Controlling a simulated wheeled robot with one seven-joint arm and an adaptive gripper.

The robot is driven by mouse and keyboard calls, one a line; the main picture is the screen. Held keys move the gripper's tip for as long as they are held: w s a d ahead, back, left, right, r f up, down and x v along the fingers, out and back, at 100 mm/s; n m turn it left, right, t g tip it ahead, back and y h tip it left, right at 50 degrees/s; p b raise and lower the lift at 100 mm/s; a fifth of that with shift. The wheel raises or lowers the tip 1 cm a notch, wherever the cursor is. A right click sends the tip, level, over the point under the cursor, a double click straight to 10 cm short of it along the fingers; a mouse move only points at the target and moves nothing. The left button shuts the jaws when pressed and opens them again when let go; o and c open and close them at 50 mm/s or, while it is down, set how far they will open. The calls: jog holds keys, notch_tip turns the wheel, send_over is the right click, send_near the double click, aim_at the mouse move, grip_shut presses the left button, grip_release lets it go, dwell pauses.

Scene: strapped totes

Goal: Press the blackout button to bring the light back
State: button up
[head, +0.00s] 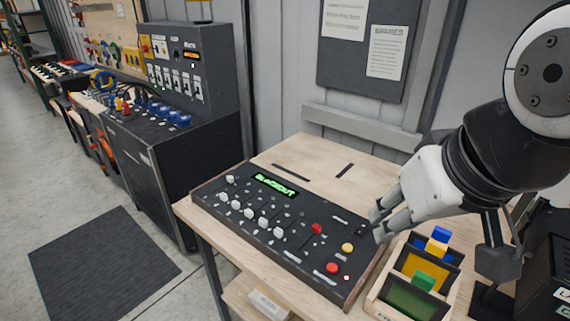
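A dark control console (245,225) lies on the wooden table, with a green display (276,185) that appears to read "BLACKOUT". On its right part are a red button (317,229), a yellow button (347,248) and another red button (332,267). The labels beside the buttons are too small to read, so I cannot tell which is the blackout button. My gripper (376,226) is at the console's right end, to the right of the buttons, with its two fingers apart and nothing visible between them.
A wooden rack (378,307) with yellow and green bins and small blocks stands right of the console, under my arm. A grey wall with a notice board (366,50) is behind. The table's back left part (310,153) is clear. A dark switch cabinet (180,75) stands left.

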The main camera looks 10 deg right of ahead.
grip_shut()
dwell(1.1)
